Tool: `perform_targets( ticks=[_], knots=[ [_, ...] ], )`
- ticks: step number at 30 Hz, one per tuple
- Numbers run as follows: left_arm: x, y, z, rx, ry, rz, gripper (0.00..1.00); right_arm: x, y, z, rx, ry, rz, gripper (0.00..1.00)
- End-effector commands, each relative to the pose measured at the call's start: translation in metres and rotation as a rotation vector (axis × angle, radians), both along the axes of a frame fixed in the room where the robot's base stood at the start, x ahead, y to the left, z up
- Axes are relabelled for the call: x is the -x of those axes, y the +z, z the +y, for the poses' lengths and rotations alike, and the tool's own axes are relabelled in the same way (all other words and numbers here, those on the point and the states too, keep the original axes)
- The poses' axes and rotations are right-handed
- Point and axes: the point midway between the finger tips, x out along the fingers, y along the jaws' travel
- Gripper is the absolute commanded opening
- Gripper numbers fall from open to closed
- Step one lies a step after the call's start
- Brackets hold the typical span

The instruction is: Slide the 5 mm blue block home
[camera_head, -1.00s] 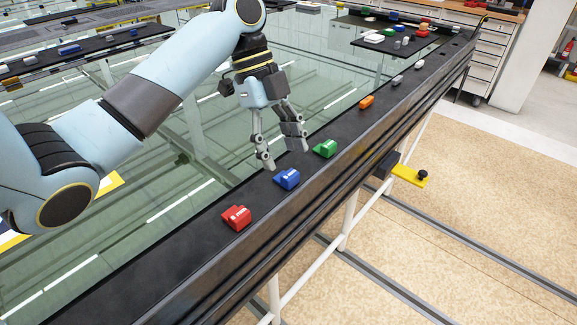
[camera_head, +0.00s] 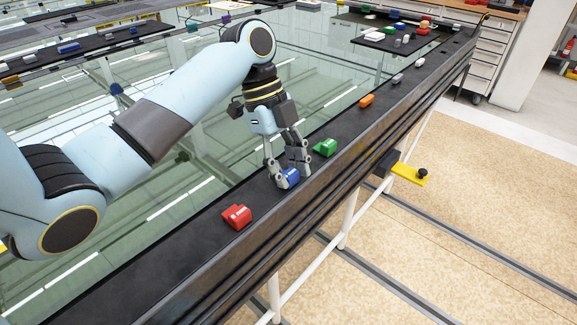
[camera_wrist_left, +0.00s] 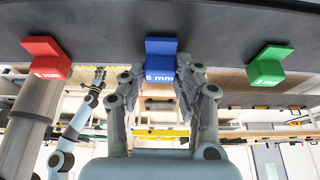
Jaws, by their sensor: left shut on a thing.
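The blue block (camera_head: 290,177) sits on the black frame edge between a red block and a green block. In the left wrist view the blue block (camera_wrist_left: 160,58) shows a white "5 mm" mark, partly cut off by a finger. My left gripper (camera_head: 291,180) is lowered over it, with one finger on each side, shut on it. The fingers also show in the left wrist view (camera_wrist_left: 160,84), at the block's two sides. The block appears to rest on the frame. My right gripper is not in view.
The red block (camera_head: 237,217) lies nearer on the same edge, the green block (camera_head: 325,147) farther along. An orange block (camera_head: 366,101) and grey ones follow. Glass (camera_head: 190,150) lies left of the edge. A yellow clamp part (camera_head: 410,174) sticks out below on the right.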

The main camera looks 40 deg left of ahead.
Motion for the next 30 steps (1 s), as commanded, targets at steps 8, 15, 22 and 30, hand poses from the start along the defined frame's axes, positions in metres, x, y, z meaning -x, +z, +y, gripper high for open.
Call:
perform_targets(
  ticks=[8,15,22,30],
  knots=[
    [0.000,0.000,0.000,0.000,0.000,0.001,0.00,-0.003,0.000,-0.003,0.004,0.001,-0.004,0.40],
    [-0.002,0.000,0.024,-0.003,0.000,0.002,0.00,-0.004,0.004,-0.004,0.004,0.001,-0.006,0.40],
    [-0.004,0.000,0.042,-0.003,0.001,0.000,0.00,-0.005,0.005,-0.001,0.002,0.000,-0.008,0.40],
    [-0.004,0.001,0.042,-0.004,0.001,-0.001,0.47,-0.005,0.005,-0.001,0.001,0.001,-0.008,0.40]
  ],
)
